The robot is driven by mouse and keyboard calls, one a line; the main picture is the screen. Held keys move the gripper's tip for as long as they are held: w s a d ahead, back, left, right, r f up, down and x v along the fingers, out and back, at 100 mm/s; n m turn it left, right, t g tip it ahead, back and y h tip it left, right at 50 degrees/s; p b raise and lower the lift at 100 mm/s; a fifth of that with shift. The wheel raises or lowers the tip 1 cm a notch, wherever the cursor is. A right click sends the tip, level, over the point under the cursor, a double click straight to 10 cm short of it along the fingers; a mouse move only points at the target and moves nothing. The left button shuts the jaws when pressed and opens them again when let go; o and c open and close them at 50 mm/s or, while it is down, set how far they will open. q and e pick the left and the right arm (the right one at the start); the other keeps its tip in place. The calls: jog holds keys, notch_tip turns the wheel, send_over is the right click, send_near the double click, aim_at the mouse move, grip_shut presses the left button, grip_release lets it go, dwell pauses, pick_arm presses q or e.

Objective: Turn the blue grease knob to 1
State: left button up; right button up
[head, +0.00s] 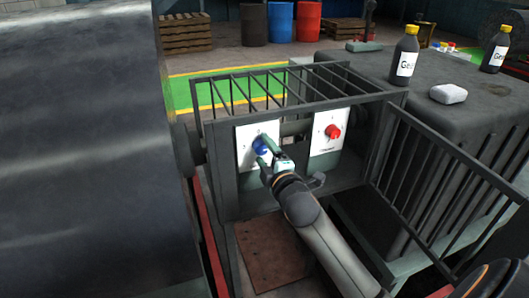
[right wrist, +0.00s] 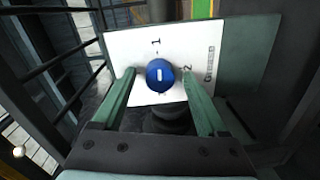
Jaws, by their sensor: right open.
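The blue grease knob (head: 262,146) is on a white plate (head: 244,153) on the machine's frame. In the right wrist view the knob (right wrist: 160,75) shows a short white mark running roughly up and down the picture. The number 1 stands above the knob and 2 to its right; I cannot tell which number the mark is set at. My right gripper (head: 268,153) is at the plate, open. Its green fingers (right wrist: 158,76) stand either side of the knob, with visible gaps. My left gripper is not in view.
A red knob (head: 333,131) is on a second white plate to the right. A large dark drum (head: 80,150) fills the left. A barred cage top (head: 245,88) and a railing (head: 440,180) surround the panel. Dark bottles (head: 403,55) stand on the housing at the right.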

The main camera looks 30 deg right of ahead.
jog(key=b+v, duration=0.1)
jog(key=v, duration=1.1)
jog(key=shift+s+b, duration=0.3)
jog(key=shift+b, duration=0.1)
jog(key=shift+f, duration=0.1)
jog(key=s+a+f+m+g+y, duration=0.2)
jog(key=a+f, duration=0.1)
jog(key=f, duration=0.7)
jog(key=s+a+f+m+g+y, duration=0.1)
jog(key=a+f+m+g+y, duration=0.1)
jog(key=f, duration=0.8)
jog(key=shift+s+a+m, duration=0.4)
jog(key=shift+a+m, duration=0.1)
jog(key=shift+a, duration=0.6)
jog(key=s+a+f+m+g+y, duration=0.1)
jog(key=s+a+f+m, duration=0.1)
jog(key=s+f, duration=0.1)
jog(key=s+a+f+m+g, duration=0.1)
jog(key=s+a+f+m, duration=0.1)
jog(key=f, duration=0.4)
jog(key=s+a+f+m+g+y, duration=0.1)
jog(key=s+a+f+m, duration=0.1)
jog(key=s+f, duration=0.3)
jog(key=shift+s+a+f+g+y, duration=0.1)
jog(key=shift+s+a+g+y, duration=0.2)
jog(key=shift+s+a, duration=0.25)
jog(key=shift+c, duration=0.2)
